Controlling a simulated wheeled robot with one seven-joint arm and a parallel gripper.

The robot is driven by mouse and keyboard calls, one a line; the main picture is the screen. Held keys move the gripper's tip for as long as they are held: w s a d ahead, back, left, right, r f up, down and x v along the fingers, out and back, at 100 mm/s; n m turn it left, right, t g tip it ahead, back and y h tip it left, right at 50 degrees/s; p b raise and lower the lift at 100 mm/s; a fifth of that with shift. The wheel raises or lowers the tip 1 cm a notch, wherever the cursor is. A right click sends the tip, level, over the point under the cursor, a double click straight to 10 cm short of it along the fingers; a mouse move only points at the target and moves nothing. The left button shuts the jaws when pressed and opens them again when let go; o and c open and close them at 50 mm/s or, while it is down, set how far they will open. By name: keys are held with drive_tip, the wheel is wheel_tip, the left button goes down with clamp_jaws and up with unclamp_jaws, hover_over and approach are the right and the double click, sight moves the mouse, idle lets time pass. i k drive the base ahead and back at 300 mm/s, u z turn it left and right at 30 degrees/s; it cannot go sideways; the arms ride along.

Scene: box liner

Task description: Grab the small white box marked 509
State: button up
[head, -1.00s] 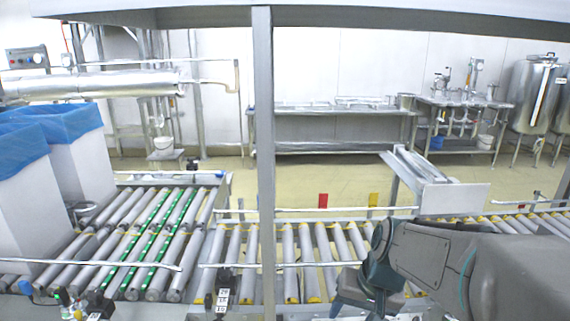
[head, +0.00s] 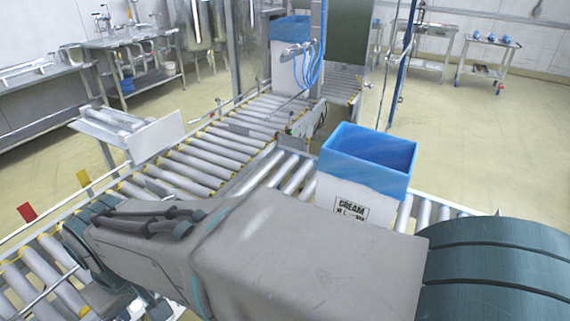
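I cannot make out a small white box marked 509 in the head view. A white box with a blue liner (head: 366,160) stands upright on the rollers right of centre. Its printed label starts with CREAM, and the smaller line below is too small to read. My arm crosses the front of the picture and hides the lower part of this box. My gripper is not in view. A second white box with a blue liner (head: 285,62) stands farther back on the conveyor.
Roller conveyors (head: 190,165) run from the lower left to the back centre. A tilted metal plate (head: 155,136) stands at their left side. Blue hoses (head: 305,65) hang by a post near the back box. Open yellowish floor (head: 480,140) lies to the right.

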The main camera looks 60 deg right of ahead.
sight(365, 176)
drive_tip(key=z, duration=2.7)
